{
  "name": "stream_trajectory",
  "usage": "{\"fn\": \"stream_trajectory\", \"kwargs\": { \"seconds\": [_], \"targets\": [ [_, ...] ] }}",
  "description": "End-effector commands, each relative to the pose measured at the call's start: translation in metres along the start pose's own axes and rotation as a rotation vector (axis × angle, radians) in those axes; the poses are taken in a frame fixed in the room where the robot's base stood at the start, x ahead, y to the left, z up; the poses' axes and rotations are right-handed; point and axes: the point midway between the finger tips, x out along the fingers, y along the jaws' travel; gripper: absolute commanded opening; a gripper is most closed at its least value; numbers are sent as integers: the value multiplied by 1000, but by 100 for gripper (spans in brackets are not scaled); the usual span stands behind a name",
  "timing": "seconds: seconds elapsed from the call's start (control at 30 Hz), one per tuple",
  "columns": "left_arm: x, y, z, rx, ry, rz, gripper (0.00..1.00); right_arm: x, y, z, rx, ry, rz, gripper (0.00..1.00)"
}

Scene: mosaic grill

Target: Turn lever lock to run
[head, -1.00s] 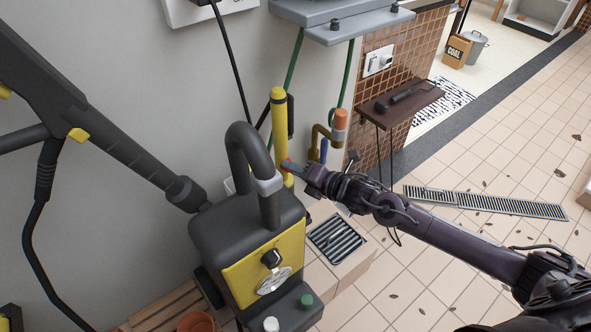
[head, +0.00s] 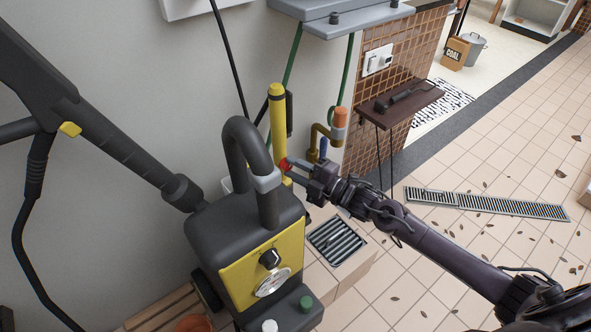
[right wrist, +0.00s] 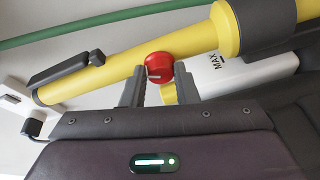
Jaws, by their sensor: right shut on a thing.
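In the head view the knob (head: 285,164) is a small red spot at the tube's lower right. My right gripper (right wrist: 159,80) is shut on the red knob, with one finger on either side of it. The gripper also shows in the head view (head: 291,166), coming in from the right. The fingers partly hide the knob there. My left gripper is not in view.
A black machine with a yellow front panel (head: 238,272) and a thick black handle (head: 232,150) stands close left of the gripper. A floor grate (head: 337,240) lies below. Tiled floor to the right is mostly clear.

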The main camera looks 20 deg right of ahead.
Motion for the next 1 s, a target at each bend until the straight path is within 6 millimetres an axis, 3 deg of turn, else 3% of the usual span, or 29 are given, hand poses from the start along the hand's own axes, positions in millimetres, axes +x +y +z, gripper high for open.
{"fn": "stream_trajectory", "kwargs": {
  "seconds": [0.7,0.73,0.87,1.0],
  "targets": [
    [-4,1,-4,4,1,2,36,0,-2,1,75,3,21,4],
    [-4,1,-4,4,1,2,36,0,-2,1,75,3,21,30],
    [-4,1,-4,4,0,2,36,0,-2,1,74,4,21,47],
    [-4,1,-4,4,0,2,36,0,-1,1,74,4,22,49]
  ]
}}
